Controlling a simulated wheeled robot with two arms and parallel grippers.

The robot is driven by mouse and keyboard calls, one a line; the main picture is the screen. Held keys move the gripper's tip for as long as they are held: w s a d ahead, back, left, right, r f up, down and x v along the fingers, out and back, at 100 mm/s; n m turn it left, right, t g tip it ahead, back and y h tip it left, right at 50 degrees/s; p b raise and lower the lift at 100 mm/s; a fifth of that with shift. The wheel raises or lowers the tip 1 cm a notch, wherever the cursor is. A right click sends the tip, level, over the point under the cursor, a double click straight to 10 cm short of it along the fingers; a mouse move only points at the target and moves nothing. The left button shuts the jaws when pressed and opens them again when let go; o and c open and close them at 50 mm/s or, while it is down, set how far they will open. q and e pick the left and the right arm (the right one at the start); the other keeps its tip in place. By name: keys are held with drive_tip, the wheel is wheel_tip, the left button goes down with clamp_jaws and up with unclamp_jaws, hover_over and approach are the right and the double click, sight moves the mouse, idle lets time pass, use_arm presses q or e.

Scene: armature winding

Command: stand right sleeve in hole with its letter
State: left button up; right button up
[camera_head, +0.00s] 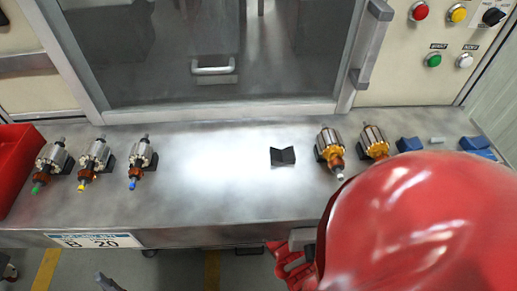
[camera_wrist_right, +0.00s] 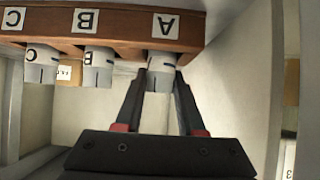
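In the right wrist view, which looks upside down, a brown wooden rack (camera_wrist_right: 125,38) carries letter labels A, B and C. A pale grey sleeve (camera_wrist_right: 162,60) with a dark blue mark is at label A. My right gripper (camera_wrist_right: 163,75) has its two black fingertips on either side of this sleeve and appears shut on it. A second sleeve (camera_wrist_right: 98,66) is at label B and a third sleeve (camera_wrist_right: 41,66) at label C. How deep the sleeves sit in the holes is hidden. The head view does not show the rack, and my left gripper is not visible.
In the head view, the metal bench (camera_head: 215,185) holds several armatures (camera_head: 95,160) and an empty black cradle (camera_head: 283,156). A red bin (camera_head: 12,160) is at the left and blue blocks (camera_head: 409,144) at the right. My red body part covers the lower right.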

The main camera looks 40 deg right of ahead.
drive_tip(key=o, duration=0.4)
drive_tip(key=shift+o, duration=0.2)
drive_tip(key=shift+r, duration=0.15)
drive_tip(key=v, duration=1.2)
